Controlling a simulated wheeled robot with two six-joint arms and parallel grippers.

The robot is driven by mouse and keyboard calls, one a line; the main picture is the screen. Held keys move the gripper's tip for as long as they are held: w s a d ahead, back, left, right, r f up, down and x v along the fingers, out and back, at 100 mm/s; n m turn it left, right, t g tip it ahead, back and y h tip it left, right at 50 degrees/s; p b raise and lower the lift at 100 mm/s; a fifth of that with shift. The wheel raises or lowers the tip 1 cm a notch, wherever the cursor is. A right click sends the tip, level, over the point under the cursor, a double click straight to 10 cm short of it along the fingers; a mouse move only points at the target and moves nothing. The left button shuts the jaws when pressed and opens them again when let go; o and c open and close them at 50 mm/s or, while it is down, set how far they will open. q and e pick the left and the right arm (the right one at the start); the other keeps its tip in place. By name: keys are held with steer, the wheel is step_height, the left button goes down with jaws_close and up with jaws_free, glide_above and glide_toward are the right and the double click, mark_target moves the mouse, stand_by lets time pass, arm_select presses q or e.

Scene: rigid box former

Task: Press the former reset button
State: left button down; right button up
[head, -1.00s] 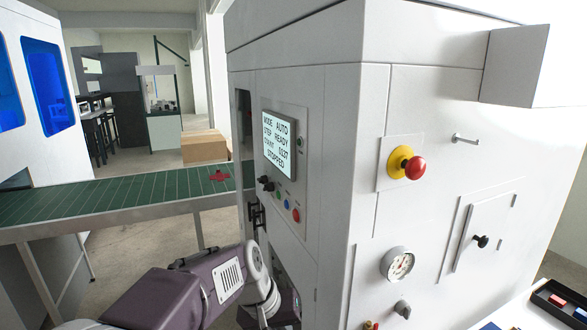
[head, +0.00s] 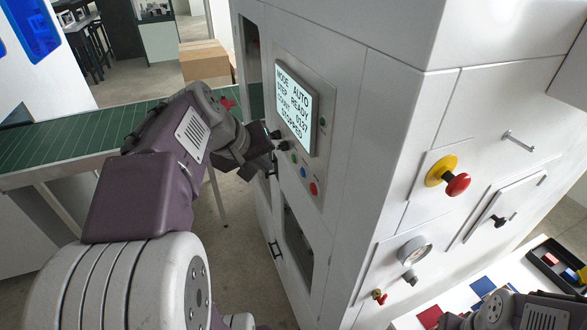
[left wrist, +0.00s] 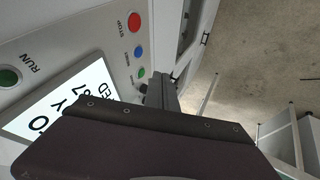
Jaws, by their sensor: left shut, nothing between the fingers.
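The former's control panel (head: 325,160) is on the white machine's left face. Its screen (head: 296,105) reads mode auto, step ready, stopped. Below it are a green button (head: 294,158), a blue button (head: 304,171) and a red button (head: 313,188). My left gripper (head: 268,154) is shut and empty, close to the panel left of these buttons. Contact cannot be told.
A green RUN button (left wrist: 9,77) sits beside the screen. Black knobs (head: 284,146) are near my left gripper. A red emergency stop (head: 457,184) sticks out from the right face. A green conveyor (head: 60,140) is behind my left arm. My right arm (head: 500,312) is at the lower right.

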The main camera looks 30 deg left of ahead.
mark_target(303, 173)
arm_select(q)
steer(key=w+d+f+p, duration=0.3)
steer(key=w+f+p, duration=0.1)
steer(key=w+f, duration=0.3)
steer(key=shift+w+d+f, duration=0.2)
steer(key=shift+w+d, duration=0.1)
steer(key=shift+w, duration=0.2)
arm_select(e)
steer(key=r, duration=0.4)
steer(key=shift+s+d+r, duration=0.2)
steer(key=shift+s+d, duration=0.1)
steer(key=shift+s, duration=0.1)
arm_select(q)
steer(key=shift+w+a, duration=0.1)
arm_select(e)
steer(key=shift+w+a, duration=0.1)
